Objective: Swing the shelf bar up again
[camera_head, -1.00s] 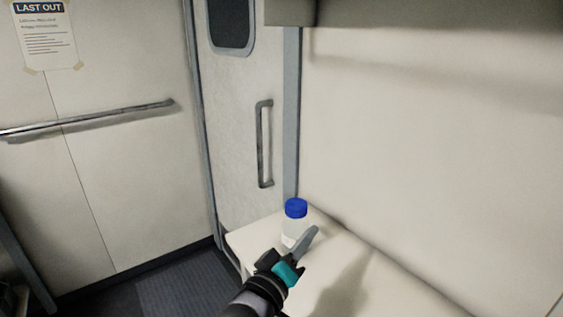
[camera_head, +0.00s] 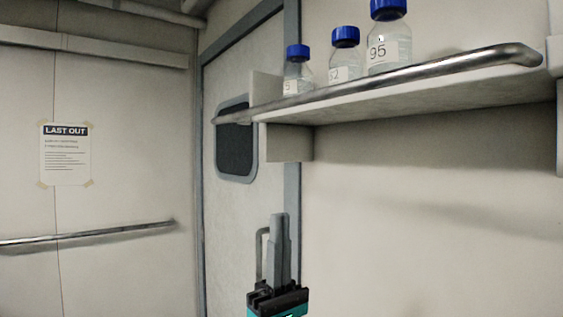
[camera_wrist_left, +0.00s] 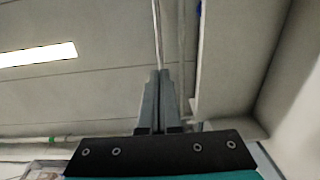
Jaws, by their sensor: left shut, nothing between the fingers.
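The shelf bar (camera_head: 400,76) is a metal rail running along the front of the wall shelf (camera_head: 420,97), just above its front edge and in front of the bottles. Its right end bends in towards a wall bracket; its left end reaches past the shelf in front of the door window. My left gripper (camera_head: 279,216) points upward, below the shelf's left end and apart from the bar. Its fingers are shut and empty, also in the left wrist view (camera_wrist_left: 157,75). Thin rails run beyond the fingertips there; I cannot tell which is the shelf bar. My right gripper is not in view.
Blue-capped bottles stand on the shelf: a large one (camera_head: 389,48), a middle one (camera_head: 345,66) and a small one (camera_head: 298,75). Behind my gripper is a door with a dark window (camera_head: 235,150) and a handle. The wall below the shelf is clear.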

